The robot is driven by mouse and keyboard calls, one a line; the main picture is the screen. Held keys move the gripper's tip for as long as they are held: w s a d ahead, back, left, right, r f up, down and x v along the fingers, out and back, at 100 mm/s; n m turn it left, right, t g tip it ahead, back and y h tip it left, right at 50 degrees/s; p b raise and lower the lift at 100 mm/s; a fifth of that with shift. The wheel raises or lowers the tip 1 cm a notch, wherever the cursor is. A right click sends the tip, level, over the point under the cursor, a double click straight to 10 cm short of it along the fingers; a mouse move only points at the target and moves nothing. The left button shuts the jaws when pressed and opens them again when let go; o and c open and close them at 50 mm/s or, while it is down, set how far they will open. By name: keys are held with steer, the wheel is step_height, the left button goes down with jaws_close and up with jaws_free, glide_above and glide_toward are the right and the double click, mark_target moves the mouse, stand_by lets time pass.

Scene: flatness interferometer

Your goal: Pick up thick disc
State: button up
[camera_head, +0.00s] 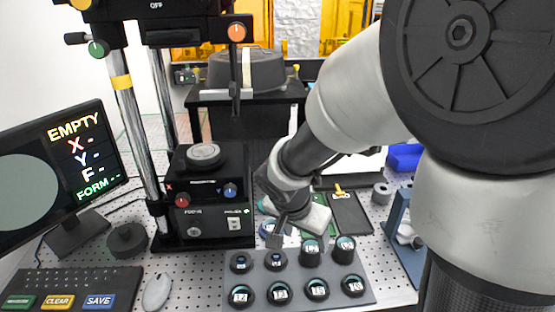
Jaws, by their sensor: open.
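A grey rack (262,291) at the front of the bench holds several dark round discs with pale number labels, in two rows. Two discs in the back row, one at its right end (344,249) and one beside it (311,252), stand taller than the others and look thick. Two lower discs (240,262) sit at the left of that row. My gripper (277,239) is open just behind and above the back row, left of the taller discs. Its fingers are small and partly merge with the dark background, and I see nothing held between them.
An instrument with chrome posts and a black stage (204,157) stands behind left. A monitor (70,165) reads EMPTY. A keyboard (70,288), mouse (157,291) and round black knob (127,240) lie at left. A blue stand (400,235) is at right. My arm covers much of the right side.

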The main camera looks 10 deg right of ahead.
mark_target(309, 249)
steer(key=b+x, duration=0.1)
steer(key=x, duration=1)
steer(key=shift+w+f, duration=0.1)
steer(key=shift+w, duration=0.05)
steer(key=c, duration=1.4)
steer(key=shift+o, duration=0.2)
step_height(309, 249, up, 10)
steer(key=shift+r+p, duration=0.1)
steer(key=shift+p, duration=1.15)
steer(key=n, duration=0.1)
steer(key=f+n+y+p, duration=0.1)
steer(key=f+n, duration=0.1)
steer(key=n, duration=0.1)
steer(key=shift+s+d+y, duration=0.3)
steer(key=n, duration=0.2)
steer(key=f+n+t+y+p, duration=0.1)
steer(key=shift+s+a+f+n, duration=0.15)
steer(key=shift+a+n, duration=0.05)
steer(key=shift+n, duration=0.2)
